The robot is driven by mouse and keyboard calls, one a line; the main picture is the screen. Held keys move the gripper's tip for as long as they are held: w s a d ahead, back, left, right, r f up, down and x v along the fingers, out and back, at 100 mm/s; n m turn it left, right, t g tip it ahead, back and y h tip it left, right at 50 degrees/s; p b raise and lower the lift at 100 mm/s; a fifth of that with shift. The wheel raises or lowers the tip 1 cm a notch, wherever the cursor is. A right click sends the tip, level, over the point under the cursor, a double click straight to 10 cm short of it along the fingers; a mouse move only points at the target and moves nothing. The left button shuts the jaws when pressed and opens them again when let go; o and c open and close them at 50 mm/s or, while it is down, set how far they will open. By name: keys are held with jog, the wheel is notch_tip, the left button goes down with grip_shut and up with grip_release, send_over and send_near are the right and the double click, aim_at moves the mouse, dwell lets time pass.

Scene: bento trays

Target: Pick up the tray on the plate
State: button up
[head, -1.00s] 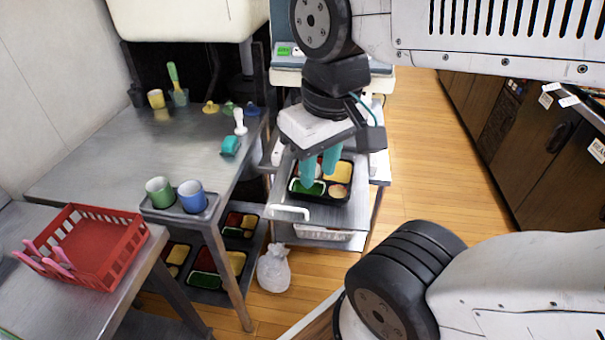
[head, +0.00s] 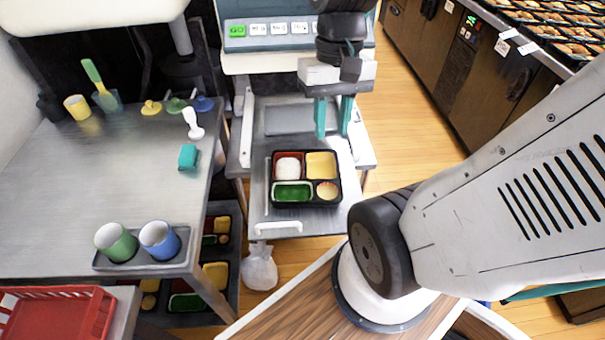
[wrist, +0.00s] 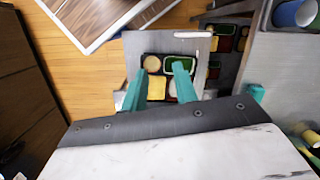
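The tray (head: 306,206) is a black bento box with red, white, yellow and green compartments. It lies flat on the grey metal plate (head: 325,224), which has a white handle at its front. My gripper (head: 332,134) is open, with two teal fingers apart and nothing between them. In the head view the fingers appear behind the tray's back right corner; their height above the plate is hard to tell. In the wrist view, the tray (wrist: 159,55) lies below, beyond my gripper (wrist: 158,69), partly covered by the fingers. The plate (wrist: 163,41) also shows there.
A steel table (head: 85,185) at left holds a cup caddy with a green cup (head: 115,243) and a blue cup (head: 160,240). More trays sit on a shelf beneath it. A white bag (head: 259,268) is on the floor. A machine panel (head: 290,42) stands behind the plate.

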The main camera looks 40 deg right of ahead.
aim_at(319, 150)
jog(key=w+d+f+m+t+y, duration=0.2)
jog(key=d+f+m+y, duration=0.1)
jog(key=d+f+m, duration=0.3)
jog(key=w+d+f+m+t+y, duration=0.2)
jog(key=d+f+m+y, duration=0.1)
jog(key=d+f+m, duration=0.2)
jog(key=w+d+f+m+t+y, duration=0.2)
jog(key=d+f+m, duration=0.4)
jog(key=f, duration=0.3)
jog(key=shift+d+f+m+t+y, duration=0.1)
jog(key=shift+d+m+t+y, duration=0.35)
jog(key=shift+y, duration=0.45)
jog(key=w+f+m+t, duration=0.1)
jog(key=w, duration=0.1)
jog(key=w+f+m+t, duration=0.2)
jog(key=w, duration=0.1)
jog(key=shift+w+a+f+m+h, duration=0.25)
jog(key=shift+w+a+f+h, duration=0.05)
jog(key=shift+w+f, duration=0.1)
jog(key=x, duration=0.6)
jog(key=shift+w+a+f, duration=0.2)
jog(key=shift+a, duration=0.05)
grip_shut()
